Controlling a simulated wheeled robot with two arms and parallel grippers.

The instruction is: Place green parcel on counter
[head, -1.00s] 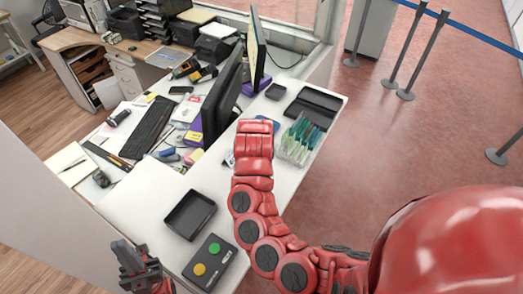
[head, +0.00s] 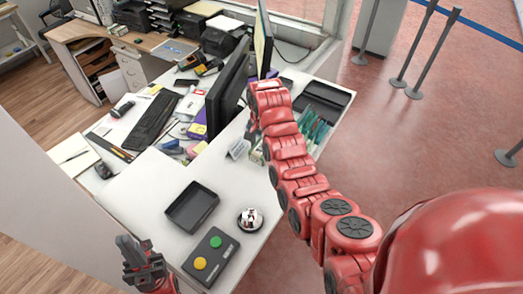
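I see no green parcel in the head view. The white counter (head: 142,196) runs from the lower left up past the monitors, and part of it is hidden behind my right arm. My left gripper (head: 132,246) is low on the left, beside the counter's near left part. Its dark fingers are small, and I cannot tell whether they are open or shut. My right arm reaches from the lower right over the counter toward the monitors. Its gripper does not show beyond the arm's far end.
On the counter are a black tray (head: 192,207), a button box (head: 211,257), a small shiny bell-like item (head: 250,219), a holder of green pens (head: 316,130) and a black divided tray (head: 323,102). Two monitors (head: 226,92) stand behind. Bare counter lies left of the black tray.

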